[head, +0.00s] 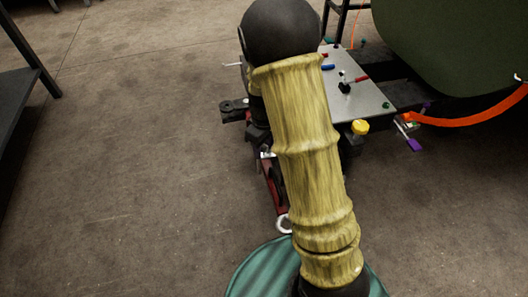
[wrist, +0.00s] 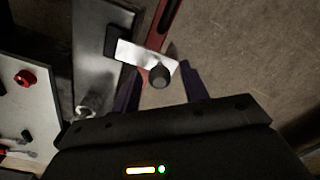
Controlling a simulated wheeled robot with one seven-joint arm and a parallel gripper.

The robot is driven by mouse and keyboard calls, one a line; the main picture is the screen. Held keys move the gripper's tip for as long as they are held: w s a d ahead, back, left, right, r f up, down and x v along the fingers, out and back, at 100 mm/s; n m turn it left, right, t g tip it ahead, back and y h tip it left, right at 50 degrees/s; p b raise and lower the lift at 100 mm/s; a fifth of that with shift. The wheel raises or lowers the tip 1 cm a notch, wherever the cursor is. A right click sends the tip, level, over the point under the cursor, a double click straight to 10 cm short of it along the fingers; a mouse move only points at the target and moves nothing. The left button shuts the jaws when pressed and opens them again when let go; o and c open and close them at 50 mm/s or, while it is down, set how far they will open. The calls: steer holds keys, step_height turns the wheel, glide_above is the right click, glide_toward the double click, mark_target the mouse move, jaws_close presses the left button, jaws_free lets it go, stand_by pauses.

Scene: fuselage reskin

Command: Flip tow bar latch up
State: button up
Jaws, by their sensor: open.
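In the wrist view, a silver latch plate (wrist: 147,55) with a round black knob (wrist: 160,77) lies across the end of a red tow bar (wrist: 166,30). My gripper (wrist: 158,69) is open, its two dark fingers on either side of the knob. I cannot tell whether a finger touches the latch. In the head view, part of the red tow bar (head: 273,190) with a pale ring (head: 284,223) shows left of my arm. My arm hides most of the gripper and latch there.
A grey-topped cart (head: 362,98) with a yellow knob (head: 360,127) and small tools stands behind my arm. A large green body (head: 450,45) and an orange hose (head: 460,121) are at the right. A dark shelf (head: 20,105) is at the left. The floor between is clear.

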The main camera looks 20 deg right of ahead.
steer(key=shift+f, duration=0.4)
jaws_close()
